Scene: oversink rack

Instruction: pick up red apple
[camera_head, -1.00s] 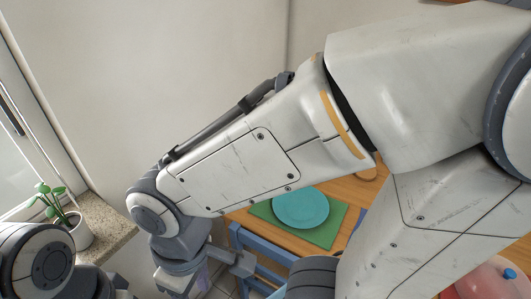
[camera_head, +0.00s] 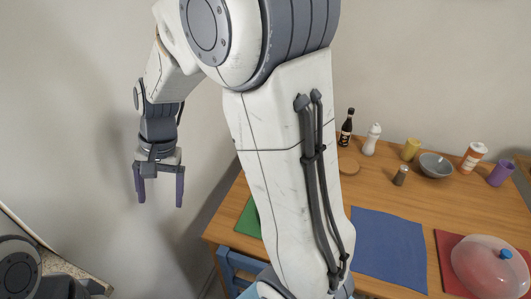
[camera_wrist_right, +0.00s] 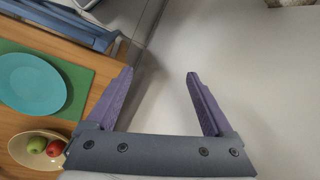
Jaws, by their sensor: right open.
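The red apple (camera_wrist_right: 55,148) lies beside a green apple (camera_wrist_right: 37,145) in a pale oval bowl (camera_wrist_right: 17,148) at the lower left of the right wrist view. I cannot see it in the head view. My right gripper (camera_head: 158,197) has purple fingers spread apart with nothing between them. It hangs pointing down beside the wall, off the left end of the table; it also shows in the right wrist view (camera_wrist_right: 157,76), to the right of the bowl and apart from it. My left gripper is out of view.
The wooden table (camera_head: 395,203) carries a blue mat (camera_head: 388,248), a grey bowl (camera_head: 436,165), several bottles and cups, and a clear dome (camera_head: 490,268) on a red mat. A teal plate (camera_wrist_right: 30,85) lies on a green mat (camera_wrist_right: 80,75). A blue chair (camera_head: 232,268) stands at the table's left end.

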